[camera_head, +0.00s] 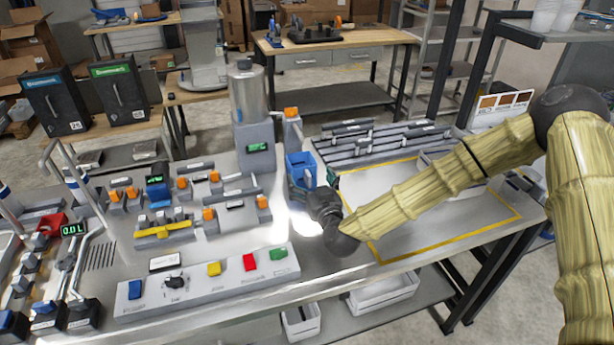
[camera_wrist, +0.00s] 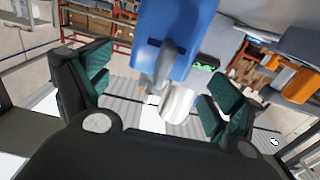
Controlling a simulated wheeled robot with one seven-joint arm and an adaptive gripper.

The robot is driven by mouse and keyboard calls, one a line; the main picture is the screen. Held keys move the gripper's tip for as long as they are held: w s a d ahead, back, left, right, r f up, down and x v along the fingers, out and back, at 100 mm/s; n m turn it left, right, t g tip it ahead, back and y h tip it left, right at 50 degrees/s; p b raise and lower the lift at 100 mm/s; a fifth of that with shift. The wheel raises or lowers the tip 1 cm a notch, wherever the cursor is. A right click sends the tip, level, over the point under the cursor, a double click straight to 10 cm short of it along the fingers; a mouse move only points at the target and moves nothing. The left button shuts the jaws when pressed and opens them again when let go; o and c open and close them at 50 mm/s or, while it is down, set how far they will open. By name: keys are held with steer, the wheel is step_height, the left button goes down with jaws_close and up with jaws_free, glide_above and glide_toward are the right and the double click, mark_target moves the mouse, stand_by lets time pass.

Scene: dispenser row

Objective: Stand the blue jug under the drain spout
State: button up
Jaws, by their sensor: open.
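The blue jug (camera_head: 301,166) stands upright on the bench, just in front of a grey post with an orange top (camera_head: 292,118), which looks like the drain spout. I cannot tell whether its mouth is right under the outlet. My gripper (camera_head: 304,190) is at the near side of the jug. In the wrist view the jug (camera_wrist: 185,32) fills the top middle, with a grey handle-like part pointing at me. My gripper (camera_wrist: 160,88) is open there, its green-padded fingers apart on either side of that part. I see no finger contact. An orange and grey fixture (camera_wrist: 292,74) shows at the right.
A tall grey tank (camera_head: 248,95) with a green display stands left of the post. Orange valves and a yellow lever (camera_head: 164,230) cover the left bench. A button panel (camera_head: 205,278) lies along the front. A yellow-outlined area (camera_head: 400,205) to the right is mostly bare.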

steer(key=b+v, duration=0.2)
steer(key=v, duration=0.6)
steer(key=shift+s, duration=0.2)
stand_by(2.2)
